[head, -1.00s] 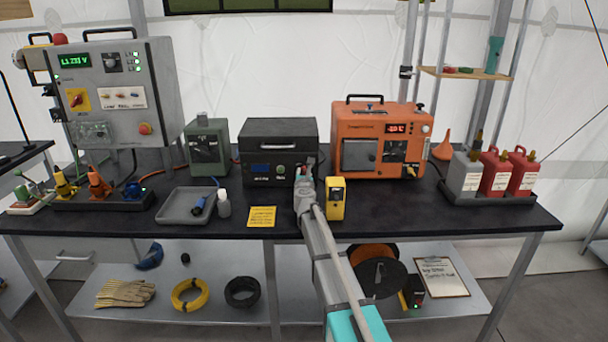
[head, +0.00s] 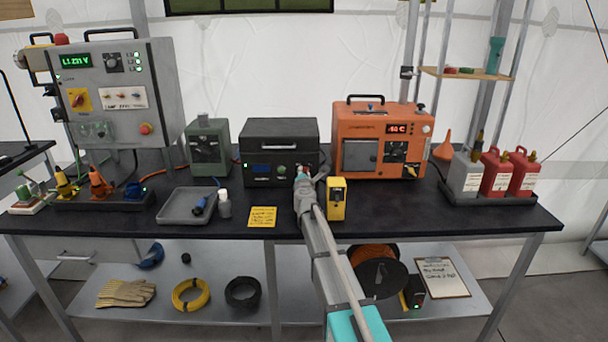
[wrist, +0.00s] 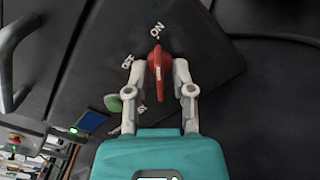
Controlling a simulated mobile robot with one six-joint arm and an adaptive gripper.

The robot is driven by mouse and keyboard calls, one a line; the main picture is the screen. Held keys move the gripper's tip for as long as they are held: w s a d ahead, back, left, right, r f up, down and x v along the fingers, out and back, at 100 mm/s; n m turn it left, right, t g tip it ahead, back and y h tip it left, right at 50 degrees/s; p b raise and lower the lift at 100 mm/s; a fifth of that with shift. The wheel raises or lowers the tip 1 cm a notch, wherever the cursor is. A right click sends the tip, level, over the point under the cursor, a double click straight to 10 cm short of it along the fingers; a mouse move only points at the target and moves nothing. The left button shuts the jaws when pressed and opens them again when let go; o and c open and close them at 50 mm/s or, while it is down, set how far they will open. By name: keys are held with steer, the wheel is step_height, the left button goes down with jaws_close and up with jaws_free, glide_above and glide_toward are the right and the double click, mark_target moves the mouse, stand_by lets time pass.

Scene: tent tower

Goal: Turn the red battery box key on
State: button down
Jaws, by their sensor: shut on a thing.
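The battery box is a black case (head: 262,132) on the workbench, with a small display and a green button on its front; it also shows in the wrist view (wrist: 205,55). The red key (wrist: 158,68) stands out from its face, between the printed ON and OFF labels' side of the panel. The key's ridge lies upright in the wrist view, lined up with ON; OFF is to its left. My gripper (wrist: 159,70) is shut on the key, one pale finger on each side. In the head view my gripper (head: 303,173) hides the key.
A yellow device (head: 337,199) stands close to the right of my arm. An orange machine (head: 381,140) is at the right, a green box (head: 207,148) at the left. A grey tray (head: 186,206) and a yellow note (head: 262,217) lie in front. A grey cabinet (head: 121,95) stands farther left.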

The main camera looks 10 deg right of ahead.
steer(key=c, duration=0.8)
jaws_free()
steer(key=shift+n, duration=0.4)
